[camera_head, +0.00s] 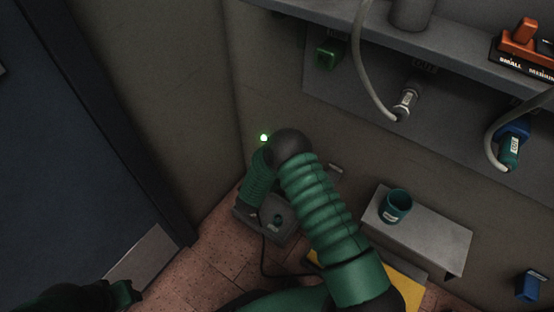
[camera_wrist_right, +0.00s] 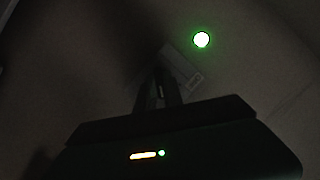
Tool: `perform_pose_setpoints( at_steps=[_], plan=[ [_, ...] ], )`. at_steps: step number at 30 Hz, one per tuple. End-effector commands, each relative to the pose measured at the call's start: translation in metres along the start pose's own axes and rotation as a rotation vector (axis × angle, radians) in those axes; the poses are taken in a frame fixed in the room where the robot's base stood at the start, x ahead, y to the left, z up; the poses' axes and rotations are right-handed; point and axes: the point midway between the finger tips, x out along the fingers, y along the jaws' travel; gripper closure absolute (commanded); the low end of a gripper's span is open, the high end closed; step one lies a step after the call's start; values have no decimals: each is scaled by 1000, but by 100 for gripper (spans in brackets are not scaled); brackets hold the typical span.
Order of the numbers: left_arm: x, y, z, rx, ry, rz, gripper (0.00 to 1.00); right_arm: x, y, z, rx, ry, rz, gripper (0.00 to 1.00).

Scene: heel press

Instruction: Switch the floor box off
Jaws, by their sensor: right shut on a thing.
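The floor box (camera_head: 285,226) is a grey box low by the wall, with a dark round spot on its top and a dark cable. A grey strip with a small label (camera_wrist_right: 186,70) lies by the fingertips. A lit green lamp (camera_head: 263,138) shows above the box, and a lit green light also shows in the wrist view (camera_wrist_right: 201,40). My left gripper (camera_head: 123,293) is dark at the lower left; its jaws are unclear.
A grey stand (camera_head: 430,232) holds a teal cup (camera_head: 396,206) right of my arm. A yellow panel (camera_head: 405,284) lies below it. A shelf (camera_head: 455,45) with hoses and connectors spans the upper right. A dark door (camera_head: 90,130) stands left. Tiled floor is open between.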

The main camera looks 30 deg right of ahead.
Motion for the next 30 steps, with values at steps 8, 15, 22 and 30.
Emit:
perform_pose_setpoints(
  at_steps=[8,15,22,30],
  plan=[
    [-1,0,0,0,0,0,64,0,1,0,-6,0,4,100],
    [-10,0,-2,0,0,0,64,-2,-1,-1,-65,-1,29,100],
    [-28,0,-6,0,0,0,64,-2,-3,-2,-209,-3,87,100],
    [-41,0,-10,0,0,0,64,-2,-3,1,-440,-3,183,100]
  ],
)
